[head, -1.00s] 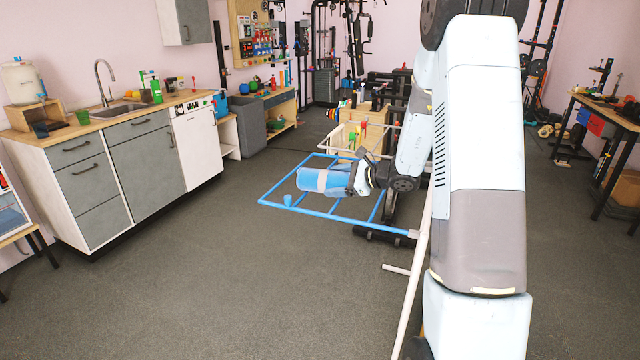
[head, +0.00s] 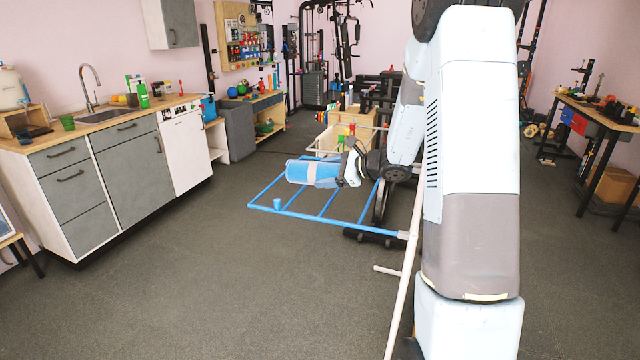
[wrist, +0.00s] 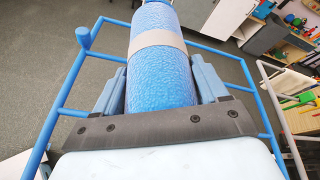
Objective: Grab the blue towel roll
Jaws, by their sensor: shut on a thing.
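The blue towel roll (head: 298,172) has a pale band around its middle. It lies along my gripper's direction and points left in the head view. My gripper (head: 338,172) is shut on the roll. In the wrist view its two blue-grey fingers (wrist: 158,85) press on either side of the roll. The roll is above a blue tube frame (head: 320,205); I cannot tell the exact gap between them.
The blue frame has a small upright blue cap (head: 277,204) at its front left. A kitchen counter with sink (head: 97,115) stands at the left. A wooden crate (head: 338,135) is behind the frame. A workbench (head: 598,115) is at the right. The grey floor at front left is clear.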

